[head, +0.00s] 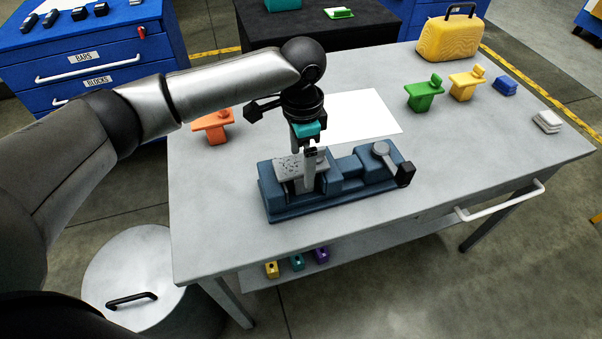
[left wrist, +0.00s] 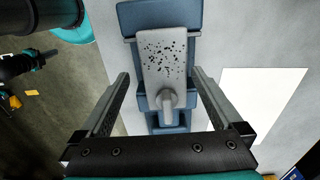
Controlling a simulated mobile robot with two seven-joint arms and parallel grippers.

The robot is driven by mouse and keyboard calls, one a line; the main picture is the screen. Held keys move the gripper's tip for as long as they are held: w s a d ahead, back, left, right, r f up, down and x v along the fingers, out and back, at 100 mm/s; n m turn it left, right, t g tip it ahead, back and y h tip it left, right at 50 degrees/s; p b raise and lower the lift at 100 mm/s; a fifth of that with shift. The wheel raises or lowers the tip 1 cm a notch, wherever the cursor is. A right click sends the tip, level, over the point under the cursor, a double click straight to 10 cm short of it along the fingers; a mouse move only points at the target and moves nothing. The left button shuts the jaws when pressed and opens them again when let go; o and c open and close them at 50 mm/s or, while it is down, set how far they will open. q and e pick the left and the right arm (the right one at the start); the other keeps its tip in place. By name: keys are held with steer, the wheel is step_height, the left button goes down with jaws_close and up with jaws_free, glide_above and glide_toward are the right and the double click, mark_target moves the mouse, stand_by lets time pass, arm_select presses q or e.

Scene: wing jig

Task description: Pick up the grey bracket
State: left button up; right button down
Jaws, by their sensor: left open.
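The grey bracket (head: 288,163) has a black-speckled flat plate and sits in the dark blue vise (head: 272,205) on the workbench. The left wrist view shows its plate (left wrist: 163,55) with a rounded peg at the lower end. My left gripper (head: 309,172) points down over the bracket and hides part of it in the head view. In the left wrist view, my left gripper (left wrist: 160,74) is open, with one finger on each side of the bracket and visible gaps to it. A dark part with teal at that view's left edge may be my right gripper; its fingers are unclear.
A white sheet (head: 365,116) lies behind the vise. An orange bracket (head: 213,124) stands at the left, green (head: 424,95) and yellow (head: 466,84) ones at the right. The vise's handle (head: 405,173) sticks out right. The front right benchtop is clear.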

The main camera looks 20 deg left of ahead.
mark_target(301, 166)
arm_select(q)
steer(key=shift+w+a+f+b, duration=0.15)
steer(key=shift+f+b, duration=0.3)
steer(key=shift+f, duration=1.05)
steer(key=shift+w+f+b, duration=0.1)
steer(key=shift+f+b, duration=0.3)
steer(key=shift+f, duration=1.1)
steer(key=shift+c, duration=0.2)
jaws_close()
